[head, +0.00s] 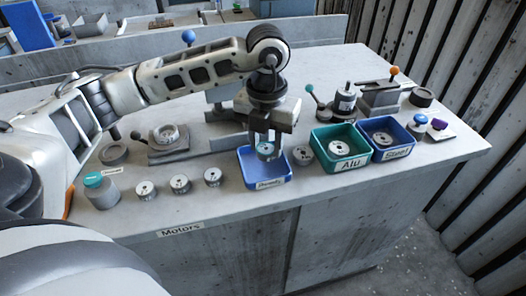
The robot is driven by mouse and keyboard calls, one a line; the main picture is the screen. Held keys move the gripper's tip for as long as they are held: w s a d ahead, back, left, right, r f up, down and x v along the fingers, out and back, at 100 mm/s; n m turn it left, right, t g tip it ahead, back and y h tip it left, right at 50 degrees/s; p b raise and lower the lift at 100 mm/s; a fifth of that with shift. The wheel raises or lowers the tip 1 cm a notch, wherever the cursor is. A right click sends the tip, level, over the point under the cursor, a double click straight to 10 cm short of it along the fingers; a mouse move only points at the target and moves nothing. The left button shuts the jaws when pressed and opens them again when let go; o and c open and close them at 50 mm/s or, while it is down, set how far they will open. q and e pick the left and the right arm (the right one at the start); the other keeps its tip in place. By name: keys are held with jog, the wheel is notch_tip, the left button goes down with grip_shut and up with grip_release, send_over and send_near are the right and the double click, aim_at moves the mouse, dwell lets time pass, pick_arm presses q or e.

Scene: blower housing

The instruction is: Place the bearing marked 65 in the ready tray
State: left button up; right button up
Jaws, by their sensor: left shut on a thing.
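My left gripper (267,147) points straight down and is shut on a small round metal bearing (267,151). It holds the bearing over the open blue tray (270,184) at the middle of the bench's front edge. The tray's front label is too small to read surely but seems to say Ready. The marking on the held bearing cannot be read, and I cannot tell whether it touches the tray floor. Other bearings stand on the bench left of the tray, such as one bearing (212,177). My right gripper is not in view.
A bearing (304,155) stands close to the blue tray's right. A green Alu tray (345,168) and a blue Steel tray (393,157) hold round parts. A teal-topped canister (102,191) stands at left. Fixtures with coloured knobs (380,97) stand behind.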

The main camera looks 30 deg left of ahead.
aim_at(264, 146)
pick_arm(q)
jog(key=f, duration=0.1)
jog(key=f+p, duration=0.1)
jog(key=f, duration=0.1)
jog(key=shift+s+a+f, duration=0.1)
jog(key=shift+a+f, duration=0.1)
jog(key=shift+a, duration=0.2)
jog(key=shift+f, duration=0.45)
jog(key=o, duration=1.2)
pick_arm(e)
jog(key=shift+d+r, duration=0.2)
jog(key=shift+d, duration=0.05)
pick_arm(q)
jog(key=shift+r, duration=0.15)
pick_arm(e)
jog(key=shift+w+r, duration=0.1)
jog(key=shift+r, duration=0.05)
pick_arm(q)
jog(key=shift+r, duration=0.2)
notch_tip(264, 146, up, 11)
jog(key=shift+f+b, duration=0.15)
jog(key=shift+b, duration=0.5)
jog(key=shift+r, duration=0.5)
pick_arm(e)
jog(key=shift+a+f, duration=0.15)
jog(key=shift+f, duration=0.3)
